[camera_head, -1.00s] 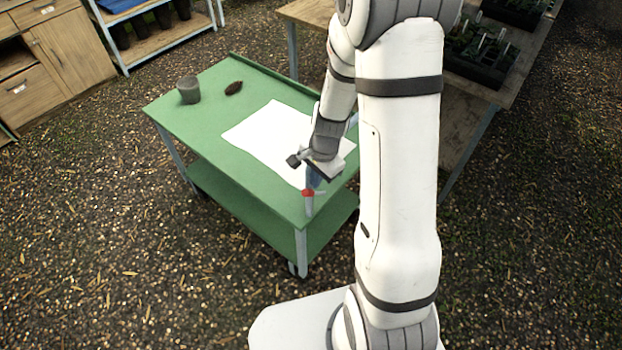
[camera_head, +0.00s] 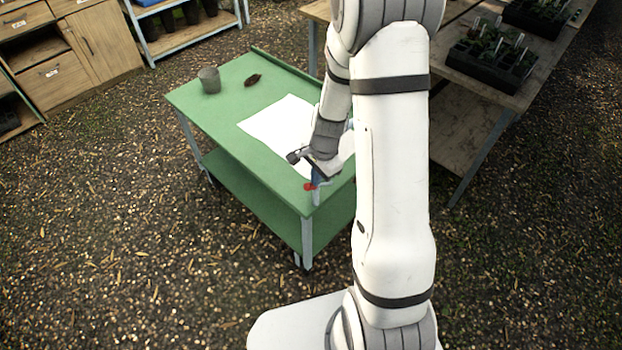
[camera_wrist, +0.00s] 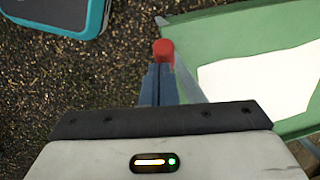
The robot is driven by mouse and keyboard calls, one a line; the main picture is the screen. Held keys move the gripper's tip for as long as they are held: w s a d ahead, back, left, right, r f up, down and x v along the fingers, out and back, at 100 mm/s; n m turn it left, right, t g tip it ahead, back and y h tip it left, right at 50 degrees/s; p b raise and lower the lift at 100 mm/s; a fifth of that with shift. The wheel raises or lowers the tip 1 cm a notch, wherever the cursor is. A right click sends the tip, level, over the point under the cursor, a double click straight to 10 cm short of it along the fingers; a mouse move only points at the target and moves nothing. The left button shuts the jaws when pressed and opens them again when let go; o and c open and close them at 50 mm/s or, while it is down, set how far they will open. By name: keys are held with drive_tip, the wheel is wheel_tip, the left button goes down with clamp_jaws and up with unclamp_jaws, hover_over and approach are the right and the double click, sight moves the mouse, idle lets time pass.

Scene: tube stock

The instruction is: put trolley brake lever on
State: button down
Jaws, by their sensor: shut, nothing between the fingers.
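The green trolley (camera_head: 213,107) stands in front of me, with a white sheet (camera_head: 275,124) on its top. The brake lever's red end (camera_head: 309,187) shows at the trolley's near corner. It also shows in the wrist view (camera_wrist: 163,50), just beyond the fingertips. My gripper (camera_head: 317,178) is shut and empty, pointing down at that corner beside the red end. In the wrist view my closed blue-grey fingers (camera_wrist: 159,84) overlap the lever's lower part. I cannot tell whether they touch it. The rest of the lever is mostly hidden.
A grey pot (camera_head: 209,80) and a small dark brown object (camera_head: 254,78) sit on the trolley's far end. A wooden bench (camera_head: 478,115) with plant trays (camera_head: 490,64) stands at the right. A wooden cabinet (camera_head: 105,45) is at back left. Gravel ground left of the trolley is clear.

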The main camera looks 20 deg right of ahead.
sight(310, 187)
drive_tip(key=a+f, duration=0.1)
drive_tip(key=s+a+f+b, duration=0.1)
drive_tip(key=a+f+b, duration=0.1)
drive_tip(key=shift+s+a+f, duration=0.1)
drive_tip(key=shift+s+f, duration=0.1)
drive_tip(key=shift+s, duration=0.05)
drive_tip(key=shift+w+d+r, duration=0.35)
drive_tip(key=shift+w+d, duration=0.05)
drive_tip(key=shift+d, duration=0.2)
drive_tip(key=shift+r, duration=0.2)
drive_tip(key=r+p, duration=0.3)
drive_tip(key=shift+s+d+r, duration=0.15)
drive_tip(key=shift+s+r, duration=0.1)
drive_tip(key=shift+r, duration=0.1)
drive_tip(key=s+a+r, duration=0.4)
drive_tip(key=a+r, duration=0.1)
drive_tip(key=r, duration=0.1)
drive_tip(key=shift+s+a+r+b, duration=0.3)
drive_tip(key=shift+s+r, duration=0.05)
drive_tip(key=shift+r, duration=0.05)
